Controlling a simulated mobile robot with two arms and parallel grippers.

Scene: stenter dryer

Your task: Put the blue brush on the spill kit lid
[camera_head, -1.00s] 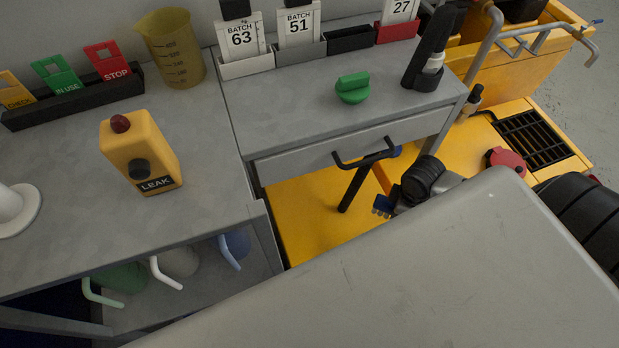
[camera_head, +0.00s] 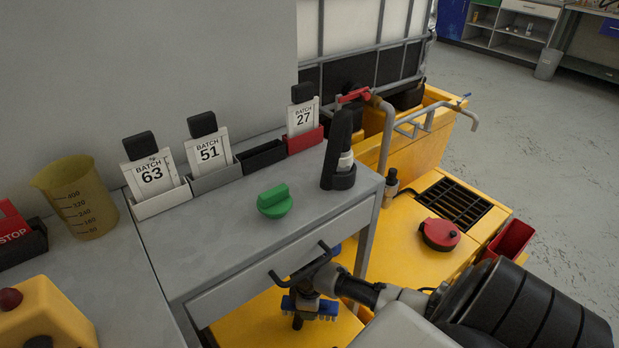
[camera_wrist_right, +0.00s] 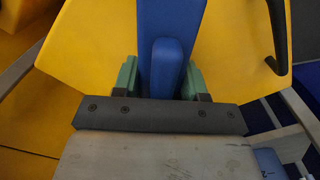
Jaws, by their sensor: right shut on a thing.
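The blue brush (camera_wrist_right: 171,60) is upright in the right wrist view, its blue handle between the green finger pads of my right gripper (camera_wrist_right: 160,82). The gripper is shut on it. In the head view blue bristles (camera_head: 312,308) show in front of the grey drawer unit, over a yellow surface. The fingers there are mostly hidden by my wrist. A yellow panel (camera_wrist_right: 90,50) lies behind the brush in the wrist view; I cannot tell whether it is the spill kit lid. My left gripper is not in view.
The grey bench (camera_head: 230,235) carries a green knob (camera_head: 274,201), a black holder (camera_head: 338,178) and batch cards. The drawer's black handle (camera_head: 300,262) is close to my right wrist. A red round part (camera_head: 439,235) and a black grate (camera_head: 452,205) lie on the yellow deck at right.

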